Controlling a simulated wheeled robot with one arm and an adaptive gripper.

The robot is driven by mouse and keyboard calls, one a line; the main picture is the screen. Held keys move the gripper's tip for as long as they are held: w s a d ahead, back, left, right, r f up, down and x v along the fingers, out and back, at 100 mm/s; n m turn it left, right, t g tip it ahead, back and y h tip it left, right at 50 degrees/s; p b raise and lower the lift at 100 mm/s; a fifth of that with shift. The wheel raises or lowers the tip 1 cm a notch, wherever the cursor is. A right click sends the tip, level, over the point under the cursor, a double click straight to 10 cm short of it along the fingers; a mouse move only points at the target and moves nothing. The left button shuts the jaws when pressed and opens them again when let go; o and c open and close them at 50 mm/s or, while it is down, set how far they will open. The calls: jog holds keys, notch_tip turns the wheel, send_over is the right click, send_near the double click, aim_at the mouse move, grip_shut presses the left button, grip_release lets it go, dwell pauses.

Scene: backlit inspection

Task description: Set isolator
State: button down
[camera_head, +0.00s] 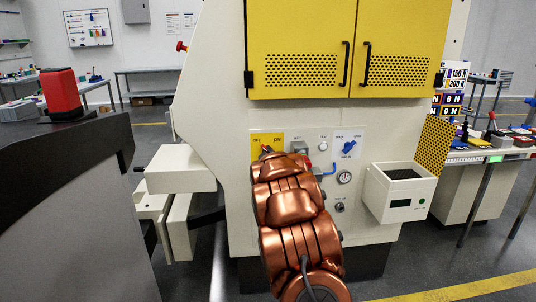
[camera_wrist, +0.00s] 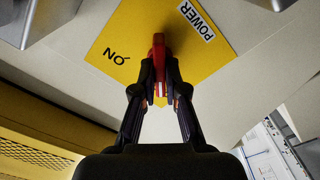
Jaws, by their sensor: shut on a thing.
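The isolator's yellow plate (camera_head: 264,136) is on the cream machine front, below the yellow doors. It fills the middle of the wrist view (camera_wrist: 185,75), with an upside-down "ON" and a tilted "POWER" label. The isolator's red handle (camera_wrist: 158,55) stands out from the plate. My gripper (camera_wrist: 160,92) is shut on the red handle, with one dark finger on each side. In the head view my copper-coloured arm covers most of the gripper and the lower part of the plate. I cannot tell the switch's exact setting.
Right of the plate are a small grey box (camera_head: 299,147), a blue knob panel (camera_head: 347,144), a gauge (camera_head: 344,177) and a projecting cream bin (camera_head: 400,190). A cream block (camera_head: 180,168) juts out at left.

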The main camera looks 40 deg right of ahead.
jog(key=c, duration=1.2)
grip_release()
jog(key=shift+v, duration=6.05)
jog(key=shift+w, duration=0.1)
